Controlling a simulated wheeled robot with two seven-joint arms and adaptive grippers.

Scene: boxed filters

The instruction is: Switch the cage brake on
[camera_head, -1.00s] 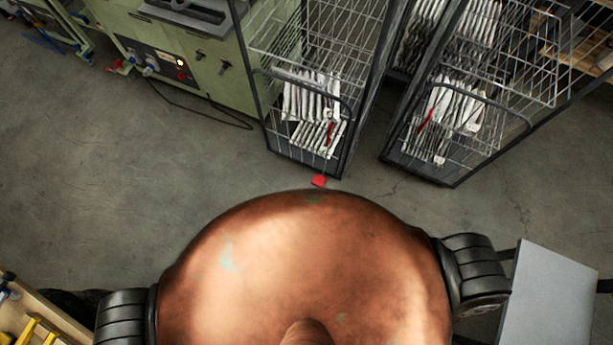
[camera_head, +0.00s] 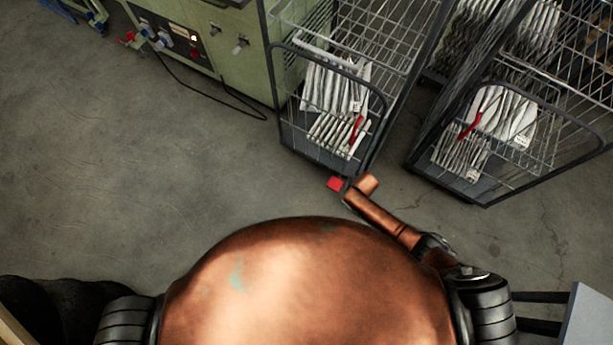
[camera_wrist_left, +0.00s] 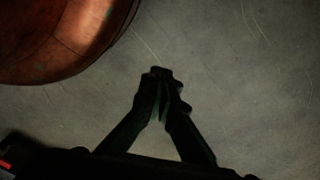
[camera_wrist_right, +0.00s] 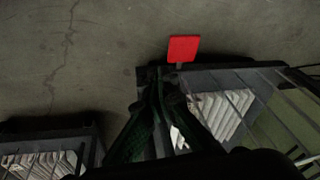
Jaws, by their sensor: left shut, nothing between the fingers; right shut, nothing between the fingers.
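The cage (camera_head: 325,165) is a dark-framed wire roll cage holding white packed filters. A red pedal (camera_head: 335,183), which looks like its brake, sticks out at the cage's near bottom edge over the floor. The red pedal also shows in the right wrist view (camera_wrist_right: 183,48), just beyond my right fingertips. My right gripper (camera_wrist_right: 163,76) is shut and empty, over the cage's edge. Whether it touches anything I cannot tell. In the head view my right forearm reaches toward the pedal and the gripper is hidden. My left gripper (camera_wrist_left: 160,76) is shut and empty over bare floor.
A second wire cage (camera_head: 440,185) stands to the right, with a narrow gap between. A green machine (camera_head: 235,60) stands behind on the left, with a black cable (camera_head: 205,97) on the floor. The floor (camera_head: 110,170) at left is clear.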

